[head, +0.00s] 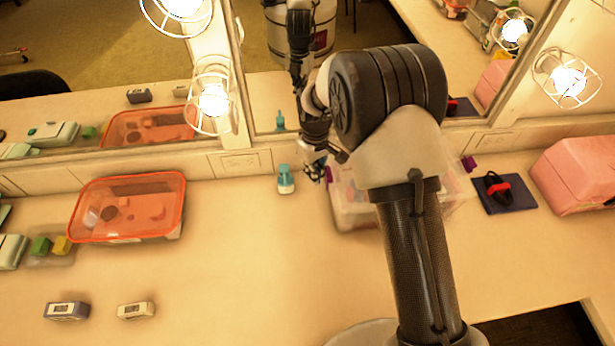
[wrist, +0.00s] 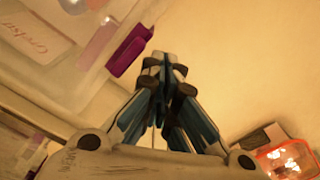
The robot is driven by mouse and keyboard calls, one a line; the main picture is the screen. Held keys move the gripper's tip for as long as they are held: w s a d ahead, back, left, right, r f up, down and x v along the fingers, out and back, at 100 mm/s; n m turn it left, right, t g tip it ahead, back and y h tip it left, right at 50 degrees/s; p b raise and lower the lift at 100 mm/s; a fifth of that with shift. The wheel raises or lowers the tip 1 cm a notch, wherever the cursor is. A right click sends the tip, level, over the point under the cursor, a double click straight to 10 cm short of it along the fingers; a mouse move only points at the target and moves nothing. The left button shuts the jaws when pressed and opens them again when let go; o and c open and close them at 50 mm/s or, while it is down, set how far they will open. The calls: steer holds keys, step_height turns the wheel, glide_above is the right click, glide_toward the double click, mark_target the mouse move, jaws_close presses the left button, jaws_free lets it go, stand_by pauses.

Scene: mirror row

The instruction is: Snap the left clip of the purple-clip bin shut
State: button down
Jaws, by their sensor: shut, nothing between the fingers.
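The purple-clip bin (head: 355,212) is a clear box on the counter, largely hidden behind my arm in the head view. Its left purple clip (head: 329,174) shows at the bin's left side, and its right purple clip (head: 469,163) stands out at the right. In the wrist view a purple clip (wrist: 130,50) is on the edge of the clear bin (wrist: 95,45), just left of my fingertips. My gripper (head: 316,172) is beside the bin's left end, close to the left clip. Its fingers (wrist: 160,65) are shut and empty. I cannot tell whether they touch the clip.
A teal bottle (head: 286,180) stands just left of my gripper. An orange-rimmed bin (head: 128,236) is farther left. A dark blue mat (head: 517,206) and a pink case (head: 580,175) are on the right. The mirror stands behind. The counter's front middle is clear.

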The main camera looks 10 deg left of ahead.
steer(key=r+p, duration=0.1)
steer(key=r, duration=0.1)
steer(key=r+p, duration=0.1)
steer(key=a+r+p, duration=0.1)
steer(key=r, duration=0.1)
steer(key=shift+s+r, duration=0.1)
steer(key=shift+r, duration=0.2)
stand_by(0.5)
